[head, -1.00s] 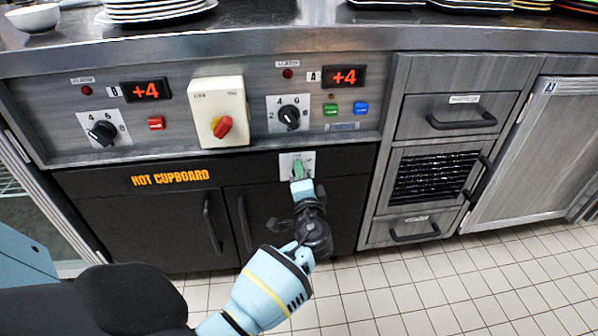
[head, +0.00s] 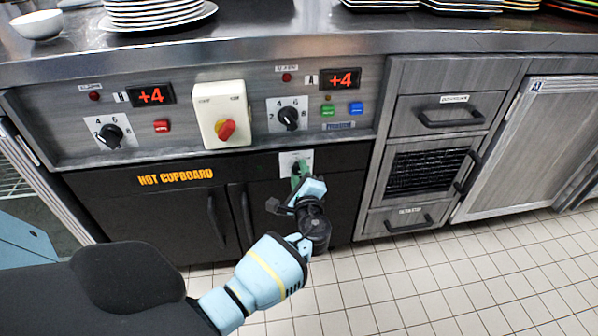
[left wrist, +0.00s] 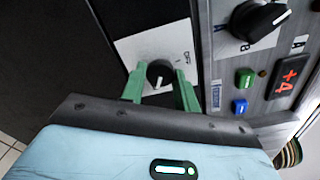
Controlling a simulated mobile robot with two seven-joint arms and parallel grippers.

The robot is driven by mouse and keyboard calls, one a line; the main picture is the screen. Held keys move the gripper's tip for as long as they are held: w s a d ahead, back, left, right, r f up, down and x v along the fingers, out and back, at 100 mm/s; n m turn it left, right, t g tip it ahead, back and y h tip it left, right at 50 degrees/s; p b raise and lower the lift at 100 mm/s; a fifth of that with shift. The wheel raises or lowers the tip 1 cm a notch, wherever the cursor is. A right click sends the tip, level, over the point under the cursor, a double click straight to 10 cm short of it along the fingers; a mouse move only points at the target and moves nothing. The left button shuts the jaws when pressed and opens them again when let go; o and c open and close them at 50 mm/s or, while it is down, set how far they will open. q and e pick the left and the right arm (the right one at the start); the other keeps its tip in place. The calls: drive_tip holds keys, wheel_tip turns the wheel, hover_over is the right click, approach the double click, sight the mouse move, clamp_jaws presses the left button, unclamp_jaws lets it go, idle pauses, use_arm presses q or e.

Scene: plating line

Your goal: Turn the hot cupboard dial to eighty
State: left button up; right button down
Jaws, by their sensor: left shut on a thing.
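The hot cupboard dial (left wrist: 160,72) is a small black knob on a white plate marked OFF. Its white pointer line points away from the OFF mark, towards the bottom of the left wrist view. In the head view its white plate (head: 287,160) sits on the dark front beside the orange HOT CUPBOARD lettering (head: 175,177). My left gripper (head: 299,172) is at this plate, with its green fingers on both sides of the knob, shut on it. In the head view the fingers and hand hide the knob and most scale marks. My right gripper is not in view.
Black door handles (head: 216,221) hang below left. Drawers (head: 447,112) stand to the right. Plates (head: 158,14) stand on the counter.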

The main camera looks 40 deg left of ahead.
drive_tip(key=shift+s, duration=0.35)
use_arm(q)
drive_tip(key=o, duration=0.9)
drive_tip(key=shift+o, duration=0.2)
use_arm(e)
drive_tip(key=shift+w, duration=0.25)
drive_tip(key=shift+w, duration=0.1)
use_arm(q)
drive_tip(key=shift+s+d, duration=0.2)
drive_tip(key=shift+d, duration=0.05)
drive_tip(key=p+v, duration=0.1)
drive_tip(key=v, duration=0.6)
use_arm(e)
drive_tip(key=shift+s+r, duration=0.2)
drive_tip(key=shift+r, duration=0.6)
use_arm(q)
drive_tip(key=shift+s, duration=0.15)
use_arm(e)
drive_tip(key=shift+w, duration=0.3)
